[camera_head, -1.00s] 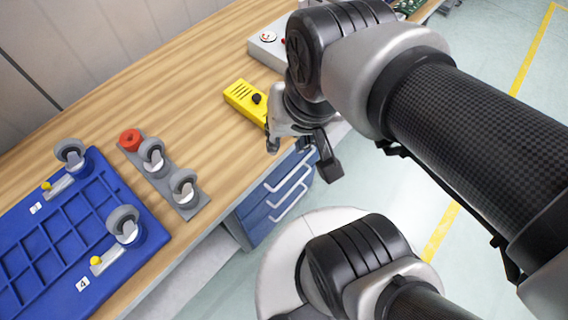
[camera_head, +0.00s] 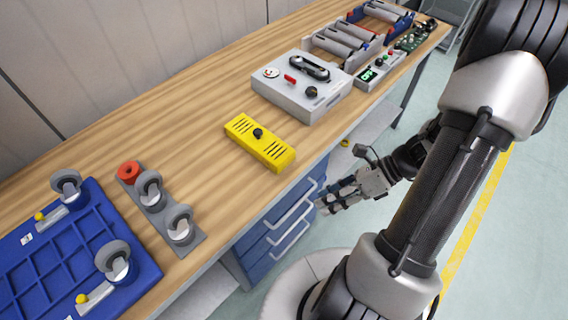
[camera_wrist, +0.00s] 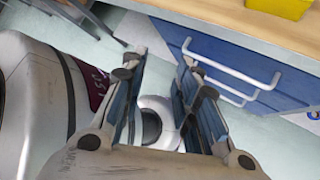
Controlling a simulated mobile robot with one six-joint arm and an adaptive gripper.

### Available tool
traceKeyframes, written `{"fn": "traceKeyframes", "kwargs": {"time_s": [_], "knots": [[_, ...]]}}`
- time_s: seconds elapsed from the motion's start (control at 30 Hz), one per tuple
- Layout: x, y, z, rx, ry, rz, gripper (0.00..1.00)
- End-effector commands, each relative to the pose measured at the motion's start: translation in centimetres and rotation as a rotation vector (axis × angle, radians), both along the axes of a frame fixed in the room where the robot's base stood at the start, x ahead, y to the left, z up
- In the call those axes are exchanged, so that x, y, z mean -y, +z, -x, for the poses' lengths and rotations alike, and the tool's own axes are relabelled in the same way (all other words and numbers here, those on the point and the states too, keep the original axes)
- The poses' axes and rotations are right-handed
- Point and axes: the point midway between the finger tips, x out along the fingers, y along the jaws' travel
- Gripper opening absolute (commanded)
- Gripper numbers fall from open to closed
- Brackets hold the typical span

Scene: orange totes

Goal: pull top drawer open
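A blue drawer unit with pale bar handles stands under the wooden bench. The top drawer (camera_head: 303,187) appears flush, with its handle (camera_head: 292,208) across the front. In the wrist view, the top drawer's handle (camera_wrist: 232,69) is at upper right, with another handle below it. My gripper (camera_head: 328,205) is beside the unit, just right of the handles in the head view. In the wrist view my gripper (camera_wrist: 163,72) is open, with nothing between its fingers; the handle lies to the right of them, apparently apart.
The wooden bench (camera_head: 200,120) overhangs the drawers. On it are a yellow box (camera_head: 262,143), a grey control box (camera_head: 301,92), a blue tray (camera_head: 130,262) and a grey strip with casters (camera_head: 200,240). Open floor (camera_head: 500,220) lies to the right.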

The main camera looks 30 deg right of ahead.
Motion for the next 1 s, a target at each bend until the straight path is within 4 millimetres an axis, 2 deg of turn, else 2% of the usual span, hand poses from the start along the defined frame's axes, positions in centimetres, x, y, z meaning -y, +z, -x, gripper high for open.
{"fn": "traceKeyframes", "kwargs": {"time_s": [0.03, 0.3, 0.5, 0.6, 0.77, 0.87, 1.0], "knots": [[0.7, -2.0, 0.6, -0.039, -0.123, -0.084, 0.29], [3.6, -10.8, 2.9, -0.186, -0.74, -0.529, 0.29], [4.4, -16.1, 4.4, -0.238, -1.081, -0.811, 0.29], [4.4, -17.5, 4.8, -0.249, -1.172, -0.895, 0.29], [4.3, -18.4, 4.7, -0.255, -1.223, -0.944, 0.29], [4.0, -18.6, 3.8, -0.257, -1.22, -0.946, 0.29], [3.1, -19.1, 1.7, -0.26, -1.217, -0.943, 0.29]]}}
